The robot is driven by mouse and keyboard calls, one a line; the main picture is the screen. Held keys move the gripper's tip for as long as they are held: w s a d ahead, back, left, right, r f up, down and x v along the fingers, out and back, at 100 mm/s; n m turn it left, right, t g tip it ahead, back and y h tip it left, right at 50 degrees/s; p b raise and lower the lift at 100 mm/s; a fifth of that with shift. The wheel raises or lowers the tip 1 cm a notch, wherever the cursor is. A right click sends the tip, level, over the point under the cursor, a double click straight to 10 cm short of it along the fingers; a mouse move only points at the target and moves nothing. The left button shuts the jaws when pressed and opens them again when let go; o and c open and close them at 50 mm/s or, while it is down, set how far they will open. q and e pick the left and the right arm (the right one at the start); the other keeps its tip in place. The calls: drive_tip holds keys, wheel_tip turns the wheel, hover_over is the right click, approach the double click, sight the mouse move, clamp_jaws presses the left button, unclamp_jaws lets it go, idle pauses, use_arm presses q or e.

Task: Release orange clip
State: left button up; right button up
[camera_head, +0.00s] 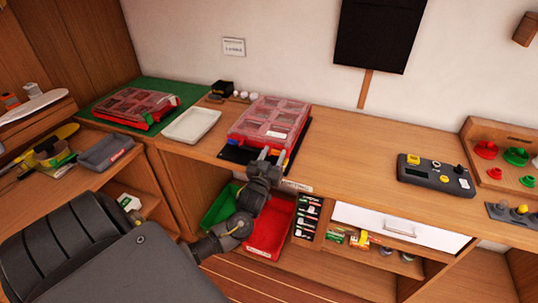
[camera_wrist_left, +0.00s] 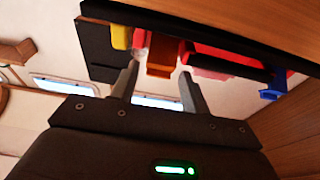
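A box with a clear red-tinted lid (camera_head: 270,122) stands on a dark mat on the counter, with coloured clips along its front edge. The orange clip (camera_wrist_left: 163,52) shows in the left wrist view, between a yellow clip (camera_wrist_left: 120,37) and red parts. My left gripper (camera_head: 273,157) is at the box's front edge. In the left wrist view its fingers (camera_wrist_left: 160,76) are apart, one on either side of the orange clip's line. I cannot tell whether they touch it. A blue clip (camera_head: 234,142) is at the box's left front corner. My right gripper is not in view.
A white tray (camera_head: 191,124) and another red-lidded box (camera_head: 136,107) stand to the left. Green (camera_head: 219,207) and red bins (camera_head: 269,229) are below the counter. A dark control box (camera_head: 436,175) lies to the right; the counter between is clear.

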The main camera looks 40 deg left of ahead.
use_arm(q)
drive_tip(key=shift+o, duration=0.4)
drive_tip(key=shift+d, duration=0.1)
drive_tip(key=shift+s+d+f, duration=0.1)
drive_tip(key=shift+s+f, duration=0.1)
drive_tip(key=shift+s, duration=0.05)
drive_tip(key=b+v, duration=0.2)
drive_tip(key=v, duration=0.8)
drive_tip(key=shift+s, duration=0.15)
drive_tip(key=shift+r, duration=0.1)
